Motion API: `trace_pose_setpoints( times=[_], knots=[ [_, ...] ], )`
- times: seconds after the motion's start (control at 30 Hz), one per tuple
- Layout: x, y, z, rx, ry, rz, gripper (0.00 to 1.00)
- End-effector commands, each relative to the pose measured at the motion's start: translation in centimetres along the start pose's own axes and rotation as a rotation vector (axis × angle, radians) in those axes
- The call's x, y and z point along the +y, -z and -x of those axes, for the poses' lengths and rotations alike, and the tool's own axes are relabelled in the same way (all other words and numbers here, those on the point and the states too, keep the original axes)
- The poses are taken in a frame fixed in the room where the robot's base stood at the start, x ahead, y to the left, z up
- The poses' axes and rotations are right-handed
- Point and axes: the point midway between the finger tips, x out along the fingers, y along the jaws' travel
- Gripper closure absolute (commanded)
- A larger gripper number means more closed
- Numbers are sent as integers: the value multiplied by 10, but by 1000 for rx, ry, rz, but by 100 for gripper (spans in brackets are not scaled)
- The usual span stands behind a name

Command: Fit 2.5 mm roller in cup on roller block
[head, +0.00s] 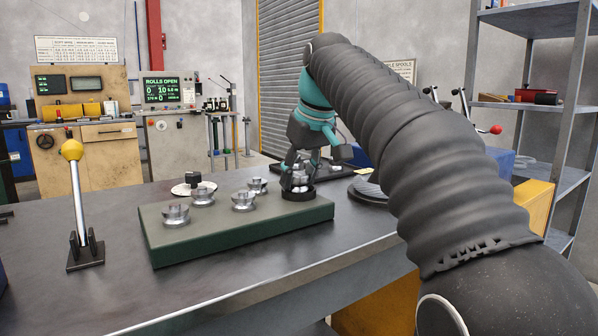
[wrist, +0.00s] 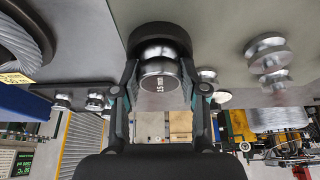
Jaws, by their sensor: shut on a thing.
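My gripper (head: 299,176) points down over the right end of the green-grey roller block (head: 285,222). It is shut on a silver roller (wrist: 160,84), whose end face carries a mark that looks like "1.5 mm"; the task names 2.5 mm. A black round cup (head: 304,194) lies right under the gripper at the block's end. In the wrist view the cup (wrist: 160,35) shows just beyond the held roller, in line with it. I cannot tell whether the roller is seated in the cup or just above it.
Several silver spool-shaped pieces (head: 175,213) stand on the block to the left. A white disc with a black knob (head: 194,187) is behind them. A yellow-knobbed lever (head: 72,151) stands at the left. A dark ribbed disc (head: 370,192) lies right of the gripper.

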Motion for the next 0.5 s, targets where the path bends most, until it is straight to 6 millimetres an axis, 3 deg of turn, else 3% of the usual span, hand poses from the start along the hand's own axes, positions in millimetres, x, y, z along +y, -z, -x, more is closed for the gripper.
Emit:
trace_pose_setpoints(
  times=[0.33, 0.37, 0.43, 0.5],
  knots=[
    [0, -1, -2, -8, 2, 0, 100],
    [0, -1, -2, -8, 2, 0, 50],
    [0, -1, -2, -9, 2, 0, 32],
    [0, -1, -2, -8, 2, 0, 28]
  ],
)
